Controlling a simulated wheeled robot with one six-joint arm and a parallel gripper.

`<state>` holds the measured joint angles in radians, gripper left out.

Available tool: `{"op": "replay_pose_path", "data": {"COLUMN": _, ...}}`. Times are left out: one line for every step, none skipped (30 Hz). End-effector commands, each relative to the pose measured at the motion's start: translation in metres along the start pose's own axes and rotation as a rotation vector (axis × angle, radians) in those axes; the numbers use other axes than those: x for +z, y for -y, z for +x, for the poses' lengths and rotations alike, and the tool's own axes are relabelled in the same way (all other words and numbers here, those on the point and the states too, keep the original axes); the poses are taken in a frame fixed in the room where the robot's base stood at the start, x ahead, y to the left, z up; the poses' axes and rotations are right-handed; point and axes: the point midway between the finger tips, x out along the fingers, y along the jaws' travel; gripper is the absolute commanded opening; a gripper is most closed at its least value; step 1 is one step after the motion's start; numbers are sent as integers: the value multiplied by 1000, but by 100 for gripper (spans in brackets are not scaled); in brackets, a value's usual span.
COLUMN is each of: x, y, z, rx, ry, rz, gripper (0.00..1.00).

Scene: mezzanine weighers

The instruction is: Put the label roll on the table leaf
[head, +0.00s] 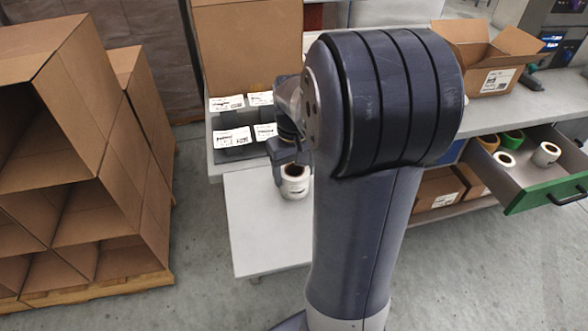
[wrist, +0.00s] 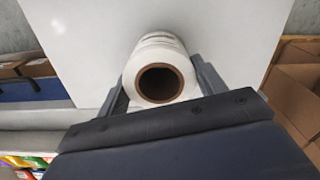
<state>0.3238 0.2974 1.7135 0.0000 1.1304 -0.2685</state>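The label roll (head: 295,182) is white with a brown core. In the head view it is at the table leaf (head: 262,235), near its back edge. My gripper (head: 289,170) points down around the roll, partly hidden by my arm. In the wrist view the roll (wrist: 146,92) sits end-on between the two fingers (wrist: 160,85), which appear to press its sides. The pale leaf (wrist: 220,30) lies beyond it. I cannot tell whether the roll touches the leaf or is slightly above it.
Behind the leaf, a grey weigher (head: 237,141) carries several white labels. Stacked open cartons (head: 75,150) stand at left. At right, an open green-fronted drawer (head: 545,193) holds several rolls below the workbench (head: 520,108). The leaf's front part is bare.

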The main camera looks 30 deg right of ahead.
Motion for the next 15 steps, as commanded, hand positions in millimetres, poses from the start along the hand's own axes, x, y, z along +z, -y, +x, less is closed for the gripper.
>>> {"op": "replay_pose_path", "data": {"x": 0, "y": 0, "z": 0, "rx": 0, "ry": 0, "rz": 0, "gripper": 70}}
{"op": "replay_pose_path", "data": {"x": 0, "y": 0, "z": 0, "rx": 0, "ry": 0, "rz": 0, "gripper": 73}}
{"op": "replay_pose_path", "data": {"x": 0, "y": 0, "z": 0, "rx": 0, "ry": 0, "rz": 0, "gripper": 76}}
{"op": "replay_pose_path", "data": {"x": 0, "y": 0, "z": 0, "rx": 0, "ry": 0, "rz": 0, "gripper": 78}}
{"op": "replay_pose_path", "data": {"x": 0, "y": 0, "z": 0, "rx": 0, "ry": 0, "rz": 0, "gripper": 81}}
{"op": "replay_pose_path", "data": {"x": 0, "y": 0, "z": 0, "rx": 0, "ry": 0, "rz": 0, "gripper": 84}}
{"op": "replay_pose_path", "data": {"x": 0, "y": 0, "z": 0, "rx": 0, "ry": 0, "rz": 0, "gripper": 85}}
{"op": "replay_pose_path", "data": {"x": 0, "y": 0, "z": 0, "rx": 0, "ry": 0, "rz": 0, "gripper": 85}}
{"op": "replay_pose_path", "data": {"x": 0, "y": 0, "z": 0, "rx": 0, "ry": 0, "rz": 0, "gripper": 85}}
{"op": "replay_pose_path", "data": {"x": 0, "y": 0, "z": 0, "rx": 0, "ry": 0, "rz": 0, "gripper": 85}}
{"op": "replay_pose_path", "data": {"x": 0, "y": 0, "z": 0, "rx": 0, "ry": 0, "rz": 0, "gripper": 85}}
{"op": "replay_pose_path", "data": {"x": 0, "y": 0, "z": 0, "rx": 0, "ry": 0, "rz": 0, "gripper": 85}}
{"op": "replay_pose_path", "data": {"x": 0, "y": 0, "z": -1, "rx": 0, "ry": 0, "rz": 0, "gripper": 85}}
{"op": "replay_pose_path", "data": {"x": 0, "y": 0, "z": -2, "rx": 0, "ry": 0, "rz": 0, "gripper": 85}}
{"op": "replay_pose_path", "data": {"x": 0, "y": 0, "z": -4, "rx": 0, "ry": 0, "rz": 0, "gripper": 85}}
